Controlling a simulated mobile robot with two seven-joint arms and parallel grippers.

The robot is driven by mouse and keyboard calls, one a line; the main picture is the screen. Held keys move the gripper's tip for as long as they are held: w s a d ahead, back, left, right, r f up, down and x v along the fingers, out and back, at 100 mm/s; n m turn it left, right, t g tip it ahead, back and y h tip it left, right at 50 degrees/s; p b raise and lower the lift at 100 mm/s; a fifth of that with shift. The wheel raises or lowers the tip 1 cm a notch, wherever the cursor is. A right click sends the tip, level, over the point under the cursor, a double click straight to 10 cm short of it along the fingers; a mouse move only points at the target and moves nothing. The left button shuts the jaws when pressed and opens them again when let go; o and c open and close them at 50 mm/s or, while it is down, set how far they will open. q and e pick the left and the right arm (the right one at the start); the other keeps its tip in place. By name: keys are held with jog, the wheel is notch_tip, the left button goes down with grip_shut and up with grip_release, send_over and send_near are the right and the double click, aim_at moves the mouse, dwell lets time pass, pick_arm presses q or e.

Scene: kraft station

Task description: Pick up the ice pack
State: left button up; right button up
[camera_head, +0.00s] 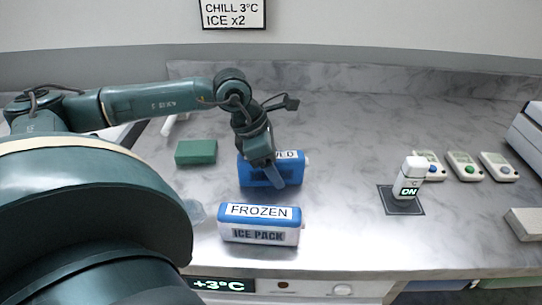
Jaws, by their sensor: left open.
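A blue and white ice pack (260,233) lies near the front edge of the counter. Its labels read "FROZEN" and "ICE PACK". A second blue pack (288,172) lies behind it, with a white label ending in "VED"; the rest of that label is hidden by my left gripper (265,178). My left gripper points down at the second pack, with its open fingers in front of or around it; I cannot tell which, or whether they touch it. My right gripper is not in view.
A green block (196,152) lies left of the packs. A white device reading "ON" (409,180) stands on a dark pad (388,203). Several small devices with coloured buttons (464,168) sit at the right. A wall sign (233,14) reads "CHILL 3°C ICE x2". The counter's middle is clear.

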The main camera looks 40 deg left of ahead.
pick_arm(q)
jog(key=shift+f+b, duration=0.2)
jog(key=shift+b, duration=0.15)
dwell(0.4)
jog(key=c, duration=1.3)
